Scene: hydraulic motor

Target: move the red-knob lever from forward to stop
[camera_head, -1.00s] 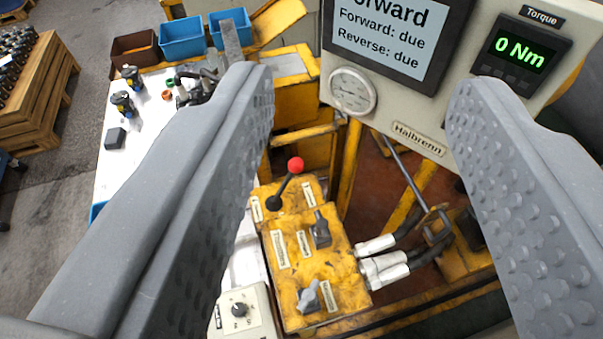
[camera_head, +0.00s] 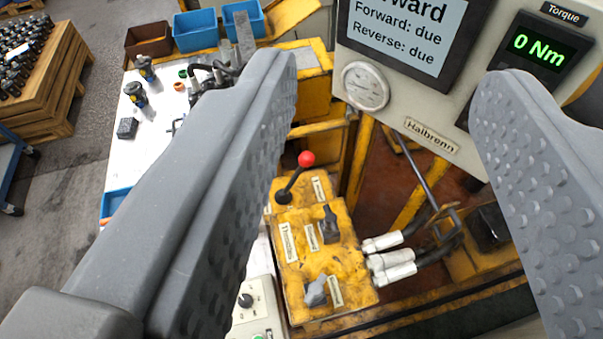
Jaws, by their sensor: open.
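The red-knob lever (camera_head: 293,180) has a black shaft and a red ball knob (camera_head: 306,159). It stands at the back of the yellow control box (camera_head: 330,262), its shaft leaning up and to the right from a black base. My gripper (camera_head: 385,85) is open and empty, its two grey studded fingers wide apart at left and right. In the picture the lever shows between the fingers, nearer the left one. It looks farther from the camera than the fingers and is not touched. Small labels beside the lever are too small to read.
Two grey-black levers (camera_head: 329,224) (camera_head: 316,291) sit on the same box. White hose ends (camera_head: 388,262) leave its right side. A display panel (camera_head: 400,90) reading "0 Nm" stands behind. A white table (camera_head: 125,165) with blue bins (camera_head: 197,32) is at left.

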